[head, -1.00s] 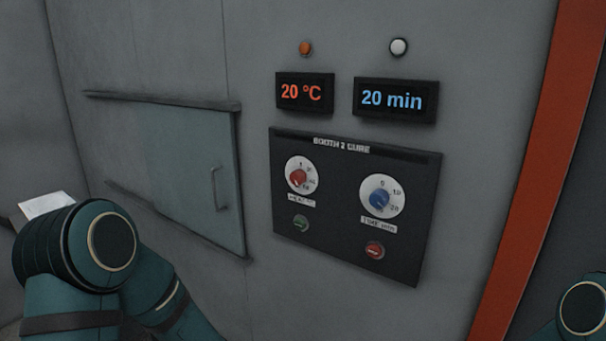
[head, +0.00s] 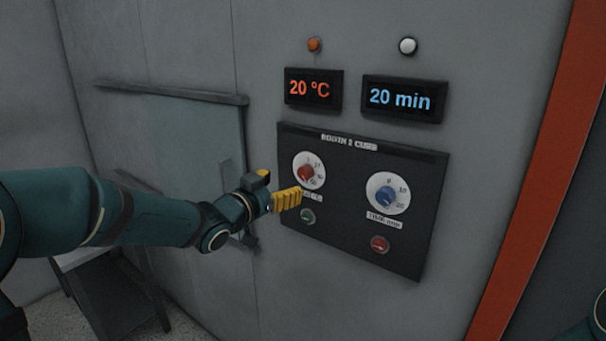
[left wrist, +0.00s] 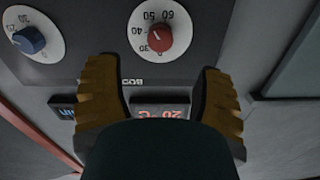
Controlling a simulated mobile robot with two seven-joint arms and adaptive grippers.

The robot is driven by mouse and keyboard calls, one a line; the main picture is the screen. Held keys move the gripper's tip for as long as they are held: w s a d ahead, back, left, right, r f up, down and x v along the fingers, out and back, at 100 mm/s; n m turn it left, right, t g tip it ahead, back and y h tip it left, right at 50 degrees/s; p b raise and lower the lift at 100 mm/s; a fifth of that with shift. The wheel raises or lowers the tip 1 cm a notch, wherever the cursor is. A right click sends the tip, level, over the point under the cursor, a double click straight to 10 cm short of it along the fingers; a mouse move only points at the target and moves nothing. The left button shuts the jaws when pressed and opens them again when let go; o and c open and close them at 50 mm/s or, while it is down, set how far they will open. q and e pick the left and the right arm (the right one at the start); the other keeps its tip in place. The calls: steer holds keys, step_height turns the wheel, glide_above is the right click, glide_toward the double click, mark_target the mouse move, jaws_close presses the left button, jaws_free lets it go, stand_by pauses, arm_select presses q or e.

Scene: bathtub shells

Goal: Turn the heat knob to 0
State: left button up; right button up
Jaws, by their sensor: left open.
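The red heat knob (head: 305,174) sits on a white dial on the dark control panel (head: 352,238). It also shows in the left wrist view (left wrist: 158,38), upside down, with scale numbers around it; I cannot surely tell where it points. The heat display (head: 312,90) reads 20 °C. My left gripper (head: 280,187) is open, its yellow fingers just left of and below the knob in the head view. In the left wrist view the gripper (left wrist: 156,72) has its fingers spread, with the knob beyond them and nothing between the pads. My right gripper is not in view.
The blue time knob (head: 387,199) is right of the heat knob, under a display reading 20 min (head: 402,99). A green button (head: 308,216) and a red button (head: 380,244) sit below the knobs. A sliding door (head: 190,130) is at left, behind my arm.

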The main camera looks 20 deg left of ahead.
mark_target(302, 173)
arm_select(q)
steer(key=x, duration=0.8)
steer(key=shift+w+d+f, duration=0.1)
steer(key=shift+w, duration=0.15)
jaws_close()
